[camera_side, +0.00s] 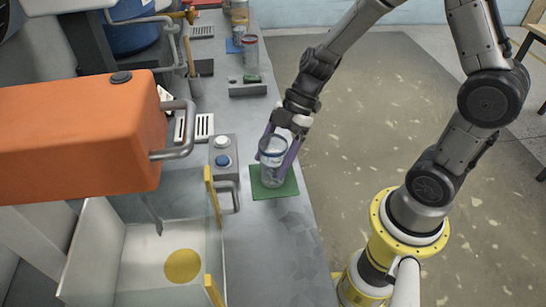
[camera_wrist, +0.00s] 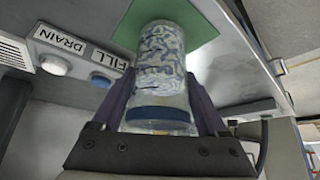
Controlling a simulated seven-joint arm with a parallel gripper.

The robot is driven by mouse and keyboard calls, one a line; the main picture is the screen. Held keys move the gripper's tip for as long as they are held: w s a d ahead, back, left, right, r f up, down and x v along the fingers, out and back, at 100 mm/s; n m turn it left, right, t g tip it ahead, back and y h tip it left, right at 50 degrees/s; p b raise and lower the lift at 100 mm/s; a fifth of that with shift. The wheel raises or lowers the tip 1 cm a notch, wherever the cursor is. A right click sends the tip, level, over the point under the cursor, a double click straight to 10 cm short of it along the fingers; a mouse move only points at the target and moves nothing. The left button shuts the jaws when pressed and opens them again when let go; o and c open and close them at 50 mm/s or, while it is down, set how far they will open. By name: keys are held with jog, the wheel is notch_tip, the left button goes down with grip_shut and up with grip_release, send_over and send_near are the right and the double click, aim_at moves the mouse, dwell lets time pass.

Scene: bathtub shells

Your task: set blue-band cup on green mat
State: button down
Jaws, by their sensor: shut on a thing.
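A clear cup (camera_side: 272,163) with a blue band is between the fingers of my gripper (camera_side: 277,150). In the side view it is upright over the green mat (camera_side: 262,192). I cannot tell whether its base touches the mat. In the wrist view the cup (camera_wrist: 160,75) shows a dark blue band and a grey-blue pattern, with a corner of the green mat (camera_wrist: 207,30) behind it. My gripper is shut on the cup, one finger on each side.
A button box (camera_side: 222,158) stands left of the mat; the wrist view shows DRAIN and FILL labels. An orange machine (camera_side: 80,135) and a white basin (camera_side: 140,255) are at left. Another cup (camera_side: 250,55) stands farther back. The counter in front of the mat is clear.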

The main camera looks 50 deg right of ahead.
jog(key=shift+f, duration=0.2)
grip_release()
jog(key=shift+r, duration=0.2)
jog(key=v, duration=1.2)
jog(key=s+r+m+t+h, duration=0.2)
jog(key=s+m+h, duration=0.1)
jog(key=s+m, duration=0.3)
jog(key=s+d+r+m+t+h, duration=0.1)
jog(key=s+r+m+t+h, duration=0.1)
jog(key=s+m, duration=0.5)
jog(key=r+m+h, duration=0.1)
jog(key=m, duration=0.1)
jog(key=shift+s+d+r+m, duration=0.2)
jog(key=shift+s+d+m, duration=0.05)
jog(key=shift+m, duration=0.15)
